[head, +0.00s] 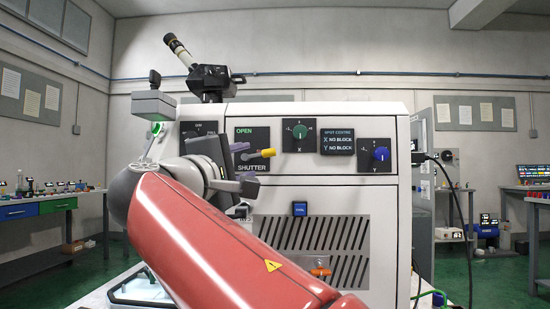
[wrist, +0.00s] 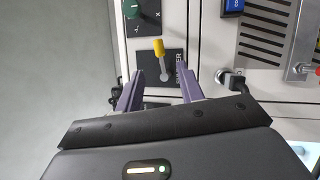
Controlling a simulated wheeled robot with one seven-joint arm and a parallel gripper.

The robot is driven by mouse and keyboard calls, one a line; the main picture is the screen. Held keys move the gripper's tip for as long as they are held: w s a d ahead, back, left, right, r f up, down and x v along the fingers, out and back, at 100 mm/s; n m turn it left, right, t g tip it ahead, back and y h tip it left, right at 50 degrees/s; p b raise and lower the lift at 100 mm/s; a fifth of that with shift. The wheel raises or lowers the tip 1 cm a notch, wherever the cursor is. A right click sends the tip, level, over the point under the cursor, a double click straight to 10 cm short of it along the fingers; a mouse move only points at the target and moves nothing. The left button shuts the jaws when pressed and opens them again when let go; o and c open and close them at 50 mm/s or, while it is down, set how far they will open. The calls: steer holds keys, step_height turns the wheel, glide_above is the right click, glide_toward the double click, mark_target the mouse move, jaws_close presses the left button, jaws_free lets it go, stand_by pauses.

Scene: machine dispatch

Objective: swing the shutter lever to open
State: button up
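The shutter lever is a short grey handle with a yellow tip (head: 262,154) on a dark SHUTTER panel (head: 258,134) on the front of a white machine. In the head view the lever points right, with green OPEN lettering above it at the panel's upper left. My gripper (head: 250,163) is at the panel from the left, partly covering it. In the wrist view my gripper (wrist: 160,70) is open, with one purple-grey finger on each side of the lever. The yellow tip (wrist: 159,48) extends beyond the fingertips. I see gaps at both sides; contact is not visible.
A green X knob (head: 299,131) and a blue Y knob (head: 381,154) sit right of the panel. A blue button (head: 299,208) is below, above a slotted vent. A black eyepiece device (head: 208,80) stands on top. A black cable (head: 462,200) hangs at the right.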

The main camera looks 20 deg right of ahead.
mark_target(265, 154)
steer(key=p+x, duration=0.1)
steer(key=x, duration=0.6)
steer(key=shift+w+d+r+p, duration=0.1)
steer(key=shift+w+d+p, duration=0.1)
steer(key=shift+p, duration=0.2)
jaws_close()
